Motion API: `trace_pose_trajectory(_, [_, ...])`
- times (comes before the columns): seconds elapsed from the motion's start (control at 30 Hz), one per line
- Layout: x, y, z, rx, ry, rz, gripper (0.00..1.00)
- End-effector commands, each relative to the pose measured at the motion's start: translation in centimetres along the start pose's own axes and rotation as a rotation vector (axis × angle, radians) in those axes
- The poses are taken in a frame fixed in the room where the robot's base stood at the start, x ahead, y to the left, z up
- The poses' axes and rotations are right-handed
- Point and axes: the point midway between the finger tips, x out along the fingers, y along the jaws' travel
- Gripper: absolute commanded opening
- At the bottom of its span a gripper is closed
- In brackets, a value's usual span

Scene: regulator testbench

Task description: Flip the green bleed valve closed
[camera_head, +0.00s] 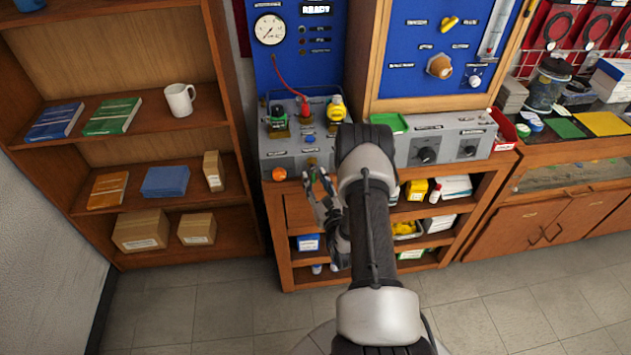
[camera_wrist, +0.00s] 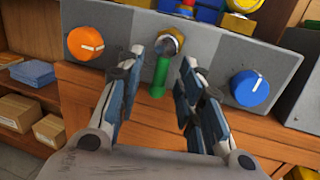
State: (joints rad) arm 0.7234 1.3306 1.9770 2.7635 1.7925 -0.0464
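The green bleed valve lever (camera_wrist: 160,77) points down, slightly tilted, below a brass fitting (camera_wrist: 170,42) on the front of the grey regulator box (camera_wrist: 210,57). My gripper (camera_wrist: 163,64) is open, with one finger on each side of the green lever. In the wrist view I see gaps between the lever and both fingers, and I cannot tell how near they are in depth. In the head view my gripper (camera_head: 318,178) is in front of the box's lower front edge, and the green lever is too small or hidden to make out there.
An orange knob (camera_wrist: 86,44) is left of the valve and a blue knob (camera_wrist: 250,88) is right of it. A wooden bench (camera_wrist: 80,90) lies below. A pressure gauge (camera_head: 270,29) hangs behind the box. A bookshelf (camera_head: 240,150) stands at left.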

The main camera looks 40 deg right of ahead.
Motion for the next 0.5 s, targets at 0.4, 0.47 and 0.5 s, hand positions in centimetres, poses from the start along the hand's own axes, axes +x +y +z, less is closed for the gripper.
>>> trace_pose_trajectory(0.4, [-5.9, -0.1, -0.1, 0.002, 0.003, -0.002, 0.34])
trace_pose_trajectory(0.47, [-6.6, -0.1, -0.1, 0.001, 0.003, -0.002, 0.34])
trace_pose_trajectory(0.5, [-6.9, -0.1, -0.1, 0.002, 0.002, -0.001, 0.34])
